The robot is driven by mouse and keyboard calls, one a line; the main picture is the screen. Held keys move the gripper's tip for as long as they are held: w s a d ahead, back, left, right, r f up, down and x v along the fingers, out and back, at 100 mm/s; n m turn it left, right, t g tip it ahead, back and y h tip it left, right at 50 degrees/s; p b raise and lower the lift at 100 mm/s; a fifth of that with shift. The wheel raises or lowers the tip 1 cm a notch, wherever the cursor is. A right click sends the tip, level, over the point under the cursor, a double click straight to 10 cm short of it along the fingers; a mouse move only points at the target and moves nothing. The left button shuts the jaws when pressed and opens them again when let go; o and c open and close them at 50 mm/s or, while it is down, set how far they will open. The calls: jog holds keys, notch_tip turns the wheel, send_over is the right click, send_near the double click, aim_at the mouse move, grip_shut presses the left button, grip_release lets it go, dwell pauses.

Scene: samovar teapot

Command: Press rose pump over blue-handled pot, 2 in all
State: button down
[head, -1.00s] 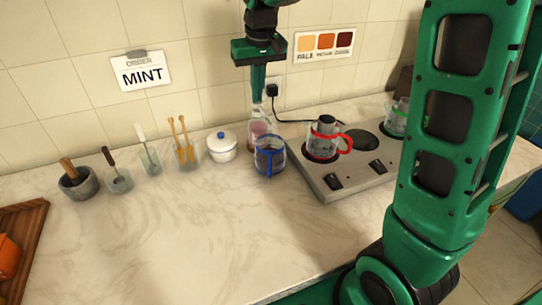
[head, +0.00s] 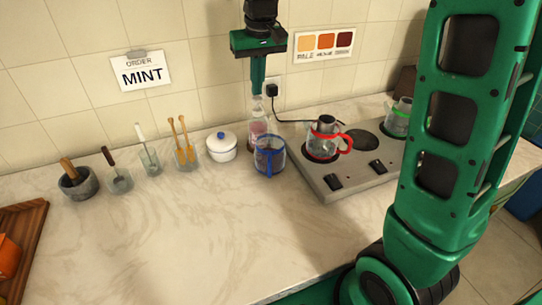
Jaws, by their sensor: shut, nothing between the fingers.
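The rose pump (head: 258,124) is a clear bottle with pink contents, standing on the counter behind the blue-handled pot. The blue-handled pot (head: 270,157) is a glass pot with a blue rim band and handle, left of the stove; it hides part of the bottle's lower body. My gripper (head: 257,92) points straight down just above the pump's top, its fingers shut together with nothing between them. I cannot tell whether the fingertips touch the pump head.
A stove (head: 345,172) holds a red-handled pot (head: 325,142) and, farther right, a green-banded pot (head: 397,118). A white lidded jar (head: 221,147) and several utensil holders stand left. An order card (head: 142,72) reads MINT. The front counter is clear.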

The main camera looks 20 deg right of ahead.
jog(key=shift+f, duration=0.15)
dwell(0.3)
jog(key=shift+f, duration=0.95)
jog(key=shift+r, duration=1.1)
notch_tip(320, 180, up, 6)
dwell(0.5)
dwell(0.4)
